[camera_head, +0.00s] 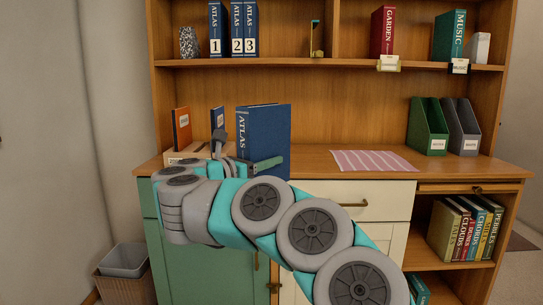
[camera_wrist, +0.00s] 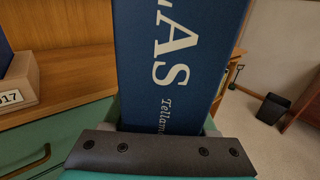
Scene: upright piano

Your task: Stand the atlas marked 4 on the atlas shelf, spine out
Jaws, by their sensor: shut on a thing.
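My gripper (camera_head: 262,165) is shut on a blue atlas (camera_head: 264,135), held upright in front of the counter's left part. Its spine reads ATLAS and faces left of the camera; the lower spine, where a number could be, is hidden behind my arm. In the wrist view the atlas (camera_wrist: 165,60) rises beyond the jaw with part of its white lettering showing. The atlas shelf (camera_head: 285,61) is the upper board, at left. Atlases 1 (camera_head: 216,30), 2 (camera_head: 237,30) and 3 (camera_head: 251,30) stand there upright, spines out. Bare shelf lies right of 3.
A small brass and teal object (camera_head: 316,40) stands right of that gap, before a vertical divider. A speckled bookend-like block (camera_head: 188,42) stands left of atlas 1. A wooden box (camera_head: 186,154) with books sits on the counter, left of the held atlas. A striped cloth (camera_head: 373,161) lies right.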

